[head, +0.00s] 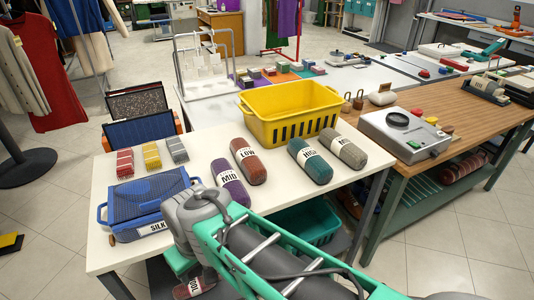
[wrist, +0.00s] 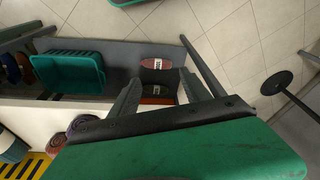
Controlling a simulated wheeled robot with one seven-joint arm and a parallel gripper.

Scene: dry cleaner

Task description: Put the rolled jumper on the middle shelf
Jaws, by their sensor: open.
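Several rolled, labelled garments lie on the white table (head: 205,150): a purple one reading MID (head: 231,181), a red-brown one reading LOW (head: 248,160), a teal one (head: 310,160) and a grey one (head: 343,147). Below the tabletop, a grey shelf (wrist: 125,58) carries a reddish roll (wrist: 157,63) and a darker labelled roll (wrist: 157,89). A labelled roll also shows low in the head view (head: 192,288). My gripper (wrist: 160,77) is open and empty, pointing down past the table's edge, with these lower rolls between its fingers in the picture. I cannot tell their distance.
A teal crate (wrist: 68,72) stands on the low shelf. On the tabletop are a yellow crate (head: 290,112), a blue basket marked SILK (head: 148,202) and small coloured stacks (head: 151,156). A wooden counter (head: 440,105) stands right. Tiled floor (wrist: 250,35) is open beyond the shelf.

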